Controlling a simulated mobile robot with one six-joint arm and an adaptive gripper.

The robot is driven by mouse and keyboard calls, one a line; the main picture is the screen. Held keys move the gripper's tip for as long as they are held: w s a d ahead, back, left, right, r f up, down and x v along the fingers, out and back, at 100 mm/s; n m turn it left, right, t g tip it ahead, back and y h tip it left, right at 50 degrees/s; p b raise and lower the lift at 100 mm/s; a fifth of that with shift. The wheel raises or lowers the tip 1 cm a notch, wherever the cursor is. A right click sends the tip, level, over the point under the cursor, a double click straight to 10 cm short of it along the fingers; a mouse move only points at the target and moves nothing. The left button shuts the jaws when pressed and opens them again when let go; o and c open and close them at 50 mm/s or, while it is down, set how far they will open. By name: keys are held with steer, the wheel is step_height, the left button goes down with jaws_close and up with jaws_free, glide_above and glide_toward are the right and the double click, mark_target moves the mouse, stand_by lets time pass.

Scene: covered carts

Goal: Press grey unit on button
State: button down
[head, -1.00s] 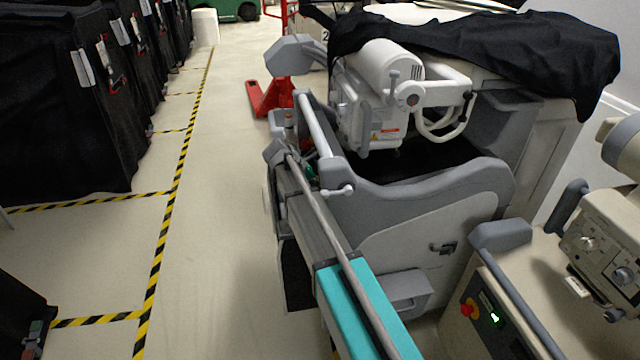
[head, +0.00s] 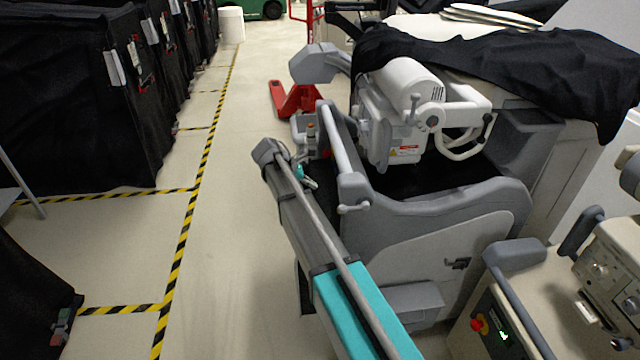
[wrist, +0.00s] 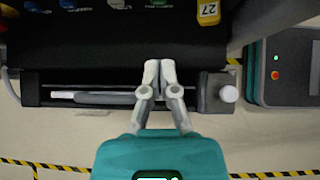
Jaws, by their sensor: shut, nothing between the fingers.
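The grey unit (head: 430,215) stands right of centre in the head view, with a white tube head and a black cover over its back. A grey rail with a white knob runs along its near left side. My gripper (head: 312,184) is small and partly hidden behind my arm, just left of that rail. In the wrist view my gripper (wrist: 159,64) is shut and empty, its tips over a dark panel edge. A row of small coloured parts (wrist: 115,4) lies along the top there. I cannot tell which part is the on button.
A beige unit (head: 550,300) at right carries a red knob (head: 479,324) and a green light (head: 503,335). Black-covered carts (head: 75,100) line the left. A red pallet jack (head: 296,98) stands behind. The taped aisle (head: 240,220) is clear.

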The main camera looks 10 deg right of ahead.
steer(key=shift+p+v, duration=0.6)
steer(key=shift+v, duration=0.6)
steer(key=shift+s, duration=0.1)
